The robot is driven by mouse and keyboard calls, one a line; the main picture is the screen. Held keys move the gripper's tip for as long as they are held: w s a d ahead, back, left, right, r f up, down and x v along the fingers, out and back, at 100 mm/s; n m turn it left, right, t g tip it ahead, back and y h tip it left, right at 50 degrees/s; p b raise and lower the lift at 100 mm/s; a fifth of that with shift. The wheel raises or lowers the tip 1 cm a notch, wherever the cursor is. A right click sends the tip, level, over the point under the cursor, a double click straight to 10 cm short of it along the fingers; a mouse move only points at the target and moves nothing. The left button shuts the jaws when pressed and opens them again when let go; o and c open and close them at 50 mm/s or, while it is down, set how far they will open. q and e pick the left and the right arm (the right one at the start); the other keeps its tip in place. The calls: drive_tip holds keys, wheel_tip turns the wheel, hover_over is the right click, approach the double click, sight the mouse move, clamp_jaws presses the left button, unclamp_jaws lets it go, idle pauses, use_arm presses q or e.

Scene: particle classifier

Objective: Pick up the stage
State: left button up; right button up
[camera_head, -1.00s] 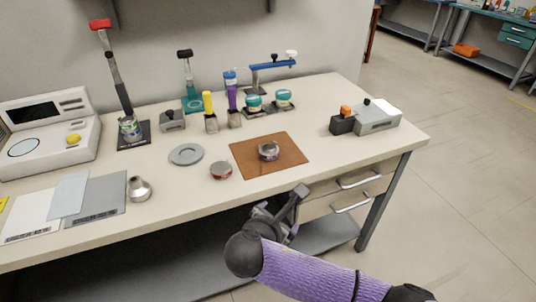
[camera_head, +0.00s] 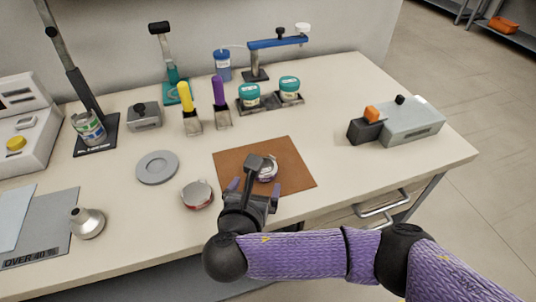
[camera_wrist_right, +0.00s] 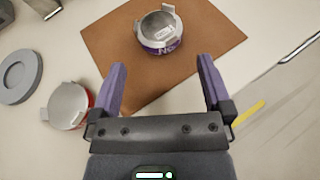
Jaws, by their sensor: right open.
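A small round metal cup with a purple label, which looks like a stage (camera_head: 267,172), stands on a brown mat (camera_head: 300,178). In the right wrist view this stage (camera_wrist_right: 160,31) is just ahead of the fingertips, between their lines and apart from them. A similar cup with a red side (camera_head: 197,195) sits left of the mat and shows at the left of the wrist view (camera_wrist_right: 67,106). My right gripper (camera_head: 254,187) is open and empty over the mat's front edge; its purple fingers (camera_wrist_right: 162,64) are spread wide. In the head view it partly hides the stage. My left gripper is out of view.
A grey ring (camera_head: 157,153) and a metal funnel (camera_head: 87,223) lie to the left. Yellow-handled (camera_head: 188,100) and purple-handled (camera_head: 220,95) tools and teal-lidded jars (camera_head: 249,97) stand behind the mat. A grey device (camera_head: 410,122) stands right.

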drive_tip(key=b+x, duration=0.5)
drive_tip(key=x, duration=0.2)
drive_tip(key=shift+w+f, duration=0.3)
drive_tip(key=shift+w+d, duration=0.1)
drive_tip(key=shift+w, duration=0.25)
drive_tip(key=shift+r, duration=0.2)
drive_tip(key=c, duration=0.6)
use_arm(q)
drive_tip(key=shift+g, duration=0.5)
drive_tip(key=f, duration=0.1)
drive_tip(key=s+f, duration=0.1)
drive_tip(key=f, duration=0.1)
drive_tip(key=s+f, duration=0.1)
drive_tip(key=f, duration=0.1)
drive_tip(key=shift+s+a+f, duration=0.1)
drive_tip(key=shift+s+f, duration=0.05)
use_arm(e)
drive_tip(key=c, duration=0.5)
